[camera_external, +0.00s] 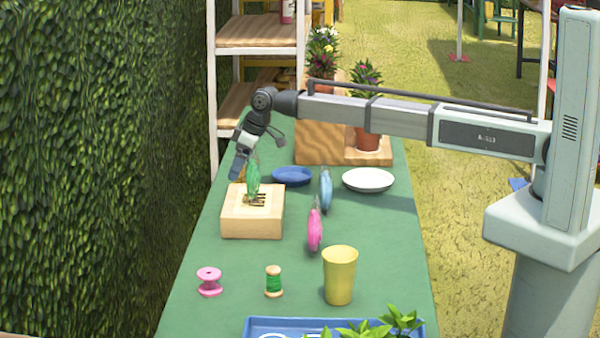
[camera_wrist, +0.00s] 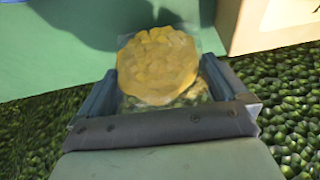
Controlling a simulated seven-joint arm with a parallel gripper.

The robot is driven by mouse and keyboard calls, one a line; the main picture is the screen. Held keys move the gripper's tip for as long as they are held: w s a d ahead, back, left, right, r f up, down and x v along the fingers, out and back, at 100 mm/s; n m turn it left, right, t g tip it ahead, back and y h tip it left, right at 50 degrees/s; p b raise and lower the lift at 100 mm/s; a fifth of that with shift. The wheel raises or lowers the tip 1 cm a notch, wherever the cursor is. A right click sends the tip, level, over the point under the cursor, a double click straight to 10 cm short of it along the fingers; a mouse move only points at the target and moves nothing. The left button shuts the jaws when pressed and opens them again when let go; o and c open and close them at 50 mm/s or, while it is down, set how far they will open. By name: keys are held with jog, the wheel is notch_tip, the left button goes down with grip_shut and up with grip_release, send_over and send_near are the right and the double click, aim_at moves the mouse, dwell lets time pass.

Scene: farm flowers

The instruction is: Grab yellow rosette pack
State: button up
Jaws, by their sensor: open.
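The yellow rosette pack (camera_wrist: 158,66), a round yellow rosette in a clear wrapper, shows in the wrist view between the fingers of my gripper (camera_wrist: 160,82). My gripper is open, with one finger at either side of the pack. In the external view my gripper (camera_external: 238,168) points down at the table's left edge, just left of and behind the green pack. There the yellow pack is mostly hidden; I cannot make it out clearly.
A green pack (camera_external: 253,176) stands over a light wooden block (camera_external: 252,222) close to my gripper. Blue (camera_external: 326,190) and pink (camera_external: 315,230) packs stand to the right. The hedge (camera_external: 100,150) borders the left.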

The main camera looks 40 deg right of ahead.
jog(key=c, duration=0.7)
jog(key=shift+r, duration=0.1)
